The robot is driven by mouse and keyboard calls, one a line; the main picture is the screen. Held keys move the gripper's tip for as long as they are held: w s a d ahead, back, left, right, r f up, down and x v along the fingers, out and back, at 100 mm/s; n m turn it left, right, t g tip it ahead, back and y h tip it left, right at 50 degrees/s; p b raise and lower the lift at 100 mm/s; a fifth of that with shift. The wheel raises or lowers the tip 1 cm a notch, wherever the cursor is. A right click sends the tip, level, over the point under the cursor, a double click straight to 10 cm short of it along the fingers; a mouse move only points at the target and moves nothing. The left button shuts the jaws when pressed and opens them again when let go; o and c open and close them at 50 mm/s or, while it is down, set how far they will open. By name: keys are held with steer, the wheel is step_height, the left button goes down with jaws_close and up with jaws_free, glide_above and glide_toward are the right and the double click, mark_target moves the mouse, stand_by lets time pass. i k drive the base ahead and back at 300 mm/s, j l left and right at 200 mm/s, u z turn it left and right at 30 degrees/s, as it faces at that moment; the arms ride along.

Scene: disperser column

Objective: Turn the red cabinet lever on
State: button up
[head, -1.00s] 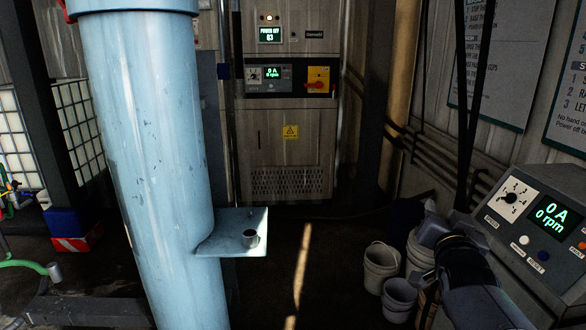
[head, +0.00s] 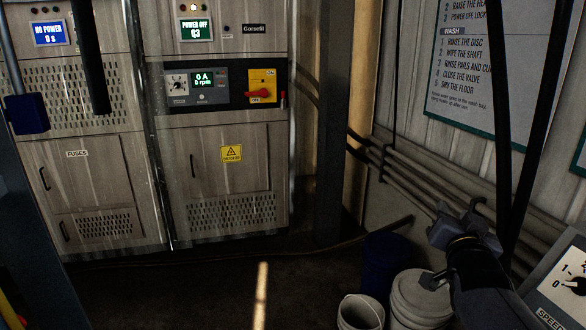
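The red lever (head: 258,93) sits on a yellow plate (head: 262,78) on the front of the right-hand grey cabinet (head: 275,135). Its handle lies about level and points left. Small labels sit at the plate's top and bottom; the lower one seems to read OFF. The screen (head: 195,29) above reads POWER OFF 03. My gripper (head: 460,207) is at the lower right, seen from behind, well apart from the lever and nearer to me. Its two finger ends look spread with nothing between them.
A left cabinet (head: 85,150) shows a NO POWER screen (head: 50,33). Pails (head: 420,295) and a blue bin (head: 387,262) stand below my gripper. A control panel (head: 565,285) is at the right edge. A dark post (head: 330,130) stands right of the cabinet. The floor before the cabinets looks open.

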mark_target(262, 93)
steer(key=i+j+u, duration=0.1)
steer(key=i+u, duration=0.25)
steer(key=i, duration=0.2)
steer(key=i+l+u, duration=0.1)
steer(key=i+u, duration=0.2)
steer(key=i, duration=0.25)
steer(key=i+l+u, duration=0.2)
steer(key=i+u, duration=0.15)
steer(key=i, duration=0.25)
steer(key=i+u, duration=0.25)
steer(key=i, duration=0.3)
steer(key=i+l+u, duration=0.2)
steer(key=i, duration=0.35)
steer(key=i+l+u, duration=0.1)
steer(key=i+u, duration=0.15)
steer(key=i, duration=0.35)
steer(key=i+l+z, duration=0.15)
steer(key=l, duration=0.25)
steer(key=i+l+z, duration=0.15)
steer(key=l, duration=0.2)
steer(key=i+l+z, duration=0.2)
steer(key=l, duration=0.2)
steer(key=i+l+z, duration=0.15)
steer(key=i+l, duration=0.05)
steer(key=l, duration=0.1)
